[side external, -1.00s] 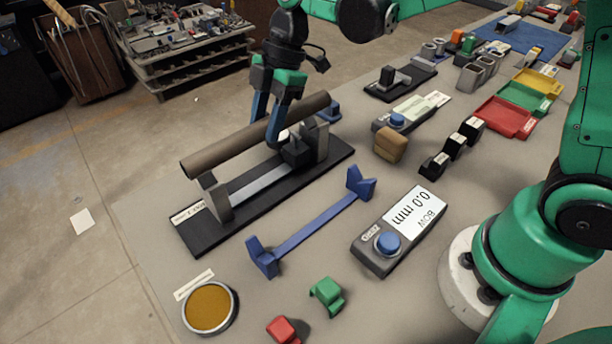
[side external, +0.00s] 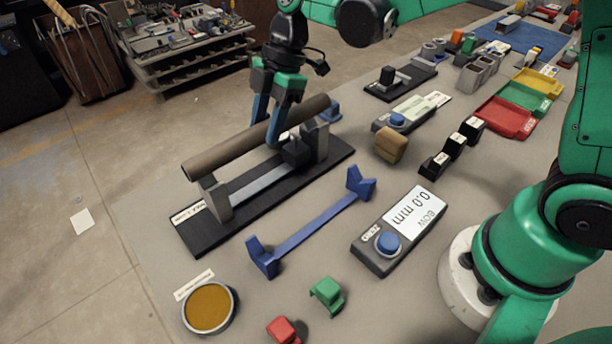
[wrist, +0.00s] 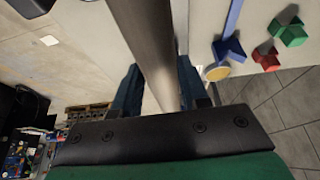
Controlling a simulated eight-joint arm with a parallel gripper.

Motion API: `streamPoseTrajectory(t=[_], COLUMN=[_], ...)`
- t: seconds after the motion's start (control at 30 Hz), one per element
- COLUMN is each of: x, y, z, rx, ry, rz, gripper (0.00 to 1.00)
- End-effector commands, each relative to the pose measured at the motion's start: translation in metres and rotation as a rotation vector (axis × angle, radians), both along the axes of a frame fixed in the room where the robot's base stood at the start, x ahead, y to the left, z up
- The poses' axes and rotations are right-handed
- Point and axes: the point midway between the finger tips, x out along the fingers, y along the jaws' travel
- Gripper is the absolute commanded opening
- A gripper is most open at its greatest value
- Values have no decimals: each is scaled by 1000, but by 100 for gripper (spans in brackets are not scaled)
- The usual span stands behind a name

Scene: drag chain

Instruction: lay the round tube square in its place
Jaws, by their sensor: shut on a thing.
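The round tube (side external: 225,149) is a long brown-grey cylinder. My gripper (side external: 275,134) is shut on it near its middle, with blue fingers on either side. In the side view the tube lies lengthwise above a black fixture (side external: 205,233) with grey upright supports at its two ends. It looks close to the support tops; I cannot tell whether it touches them. In the wrist view the tube (wrist: 148,40) runs from the top edge down between the fingers (wrist: 155,92). The finger pads are partly hidden behind the tube.
A blue V-ended stand (side external: 312,222) lies beside the fixture. A gauge box reading 0.0 mm (side external: 402,228), a tan block (side external: 390,143), green (side external: 327,292) and red (side external: 282,330) clips and a round amber dish (side external: 209,306) sit nearby on the bench.

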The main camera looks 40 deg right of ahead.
Motion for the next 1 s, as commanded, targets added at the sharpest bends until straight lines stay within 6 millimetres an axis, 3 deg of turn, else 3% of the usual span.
streamPoseTrajectory(t=[1.0], x=[0], y=[0], z=[-20], rx=[0], ry=[0], rz=[0], gripper=[0])
